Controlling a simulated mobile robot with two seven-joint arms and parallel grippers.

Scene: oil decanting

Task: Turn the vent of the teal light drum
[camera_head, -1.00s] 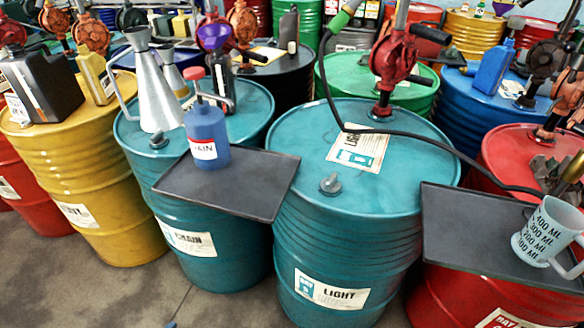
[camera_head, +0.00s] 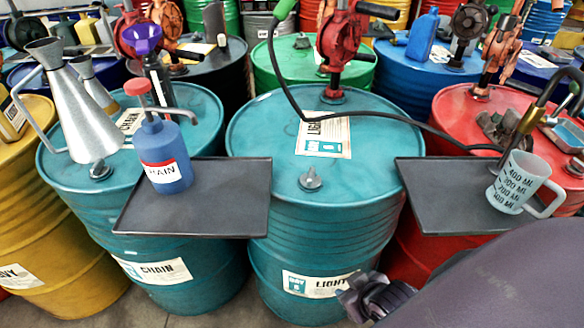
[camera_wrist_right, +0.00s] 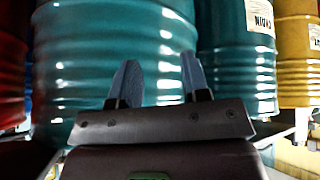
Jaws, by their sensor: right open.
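The teal light drum (camera_head: 350,230) stands in the middle of the head view, with a "LIGHT" label on its top and another on its side. Its vent (camera_head: 310,179) is a small grey knob on the near part of the lid. My right gripper (camera_head: 372,298) is low in front of the drum, below the lid and to the right of the vent, apart from it. In the right wrist view my right gripper (camera_wrist_right: 158,85) shows two spread fingers with nothing between them, facing a teal drum side (camera_wrist_right: 115,60). My left gripper is not in view.
A grey tray (camera_head: 235,200) with a blue bottle (camera_head: 163,155) juts out on the left. Another tray (camera_head: 425,205) with a measuring jug (camera_head: 520,183) is on the right. A red pump (camera_head: 340,45) and black hose (camera_head: 375,121) stand over the lid's back.

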